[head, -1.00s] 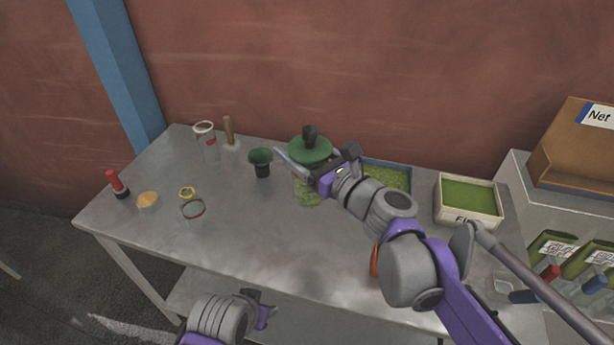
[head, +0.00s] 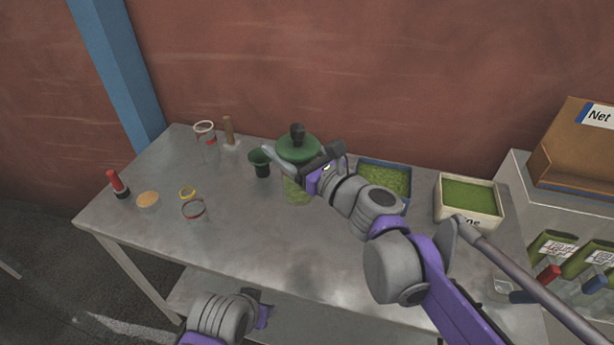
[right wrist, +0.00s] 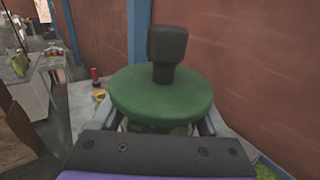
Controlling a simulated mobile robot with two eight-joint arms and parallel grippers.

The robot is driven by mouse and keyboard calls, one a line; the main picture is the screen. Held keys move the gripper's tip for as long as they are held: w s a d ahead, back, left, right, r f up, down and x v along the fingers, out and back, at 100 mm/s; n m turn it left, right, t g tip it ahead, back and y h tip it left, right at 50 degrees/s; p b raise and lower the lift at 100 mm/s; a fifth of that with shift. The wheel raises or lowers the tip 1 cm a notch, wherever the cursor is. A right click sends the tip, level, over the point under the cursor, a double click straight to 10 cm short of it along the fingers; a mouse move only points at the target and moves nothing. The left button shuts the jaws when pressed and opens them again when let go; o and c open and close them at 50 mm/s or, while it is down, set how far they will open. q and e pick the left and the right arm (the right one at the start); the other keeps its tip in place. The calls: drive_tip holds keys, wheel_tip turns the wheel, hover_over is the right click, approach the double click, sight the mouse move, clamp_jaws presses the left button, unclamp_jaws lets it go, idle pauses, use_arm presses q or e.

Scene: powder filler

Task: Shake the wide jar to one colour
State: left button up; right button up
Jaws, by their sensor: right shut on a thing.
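The wide jar shows a broad green lid (head: 297,148) with a black knob on top and a clear body (head: 294,191) with green contents below. My right gripper (head: 303,166) is shut on the jar, just under the lid. In the right wrist view the lid (right wrist: 162,98) sits between the two fingers and hides most of the jar. Whether the contents are one colour is too small to tell. The gap between jar and table is unclear. My left gripper (head: 263,309) is low at the table's front; its fingers do not show clearly.
A dark green funnel-topped cup (head: 260,163) stands close left of the jar. A blue-rimmed tray (head: 408,172) and a cream box (head: 470,217) of green powder are to the right. A clear jar (head: 206,140) stands at back left. The table's front middle (head: 270,240) is clear.

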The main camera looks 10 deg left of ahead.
drive_tip(key=d, duration=0.6)
drive_tip(key=shift+a, duration=2.1)
idle(2.4)
